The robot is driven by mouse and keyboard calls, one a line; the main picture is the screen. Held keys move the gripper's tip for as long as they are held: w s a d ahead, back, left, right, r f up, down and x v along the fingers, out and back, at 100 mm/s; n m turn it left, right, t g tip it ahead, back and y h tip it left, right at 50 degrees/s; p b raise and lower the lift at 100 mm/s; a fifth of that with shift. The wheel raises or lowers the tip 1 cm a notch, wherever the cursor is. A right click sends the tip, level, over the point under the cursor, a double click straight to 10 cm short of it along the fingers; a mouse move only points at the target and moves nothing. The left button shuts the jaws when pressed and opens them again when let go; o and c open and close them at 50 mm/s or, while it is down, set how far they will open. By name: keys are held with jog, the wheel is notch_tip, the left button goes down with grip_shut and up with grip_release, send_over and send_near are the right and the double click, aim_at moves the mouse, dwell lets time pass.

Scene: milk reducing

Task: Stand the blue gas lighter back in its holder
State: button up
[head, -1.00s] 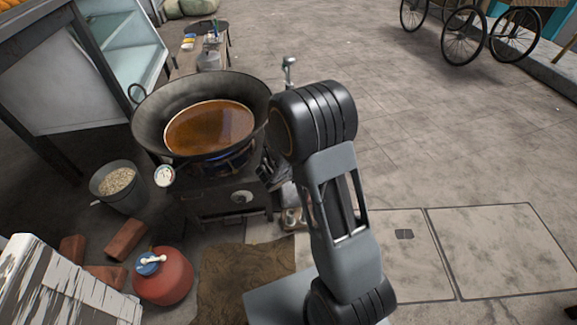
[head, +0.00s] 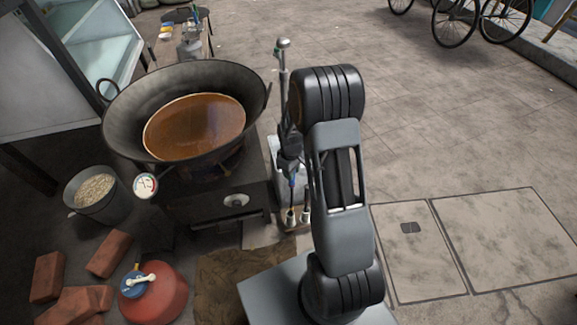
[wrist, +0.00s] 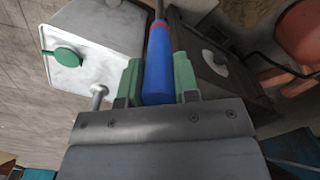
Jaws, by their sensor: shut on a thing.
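The blue gas lighter (wrist: 158,72) is between the green finger pads of my gripper (wrist: 158,84) in the wrist view. Its dark tube with a red ring points away from the gripper. In the head view my gripper (head: 290,160) hangs right of the stove, and the lighter (head: 292,182) hangs roughly upright below it, tube down. The tube's lower end is at a small metal cup (head: 291,217), which looks like the holder. I cannot tell whether the tip is inside the cup or in front of it. A second small cup (head: 305,216) stands beside it.
A wide pan (head: 120,115) of brown liquid sits on the black stove (head: 225,195) to the left. A white container (wrist: 90,35) with a green cap is close beside the gripper. A red gas cylinder (head: 160,295) stands front left. The paving at right is clear.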

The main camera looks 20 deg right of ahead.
jog(key=shift+w+a+f+m, duration=0.15)
jog(key=shift+w+m, duration=0.15)
jog(key=shift+w, duration=0.15)
notch_tip(320, 180, down, 14)
jog(key=b, duration=1)
jog(key=shift+f, duration=0.1)
dwell(0.3)
jog(key=o, duration=1)
notch_tip(320, 180, up, 14)
jog(key=p, duration=0.5)
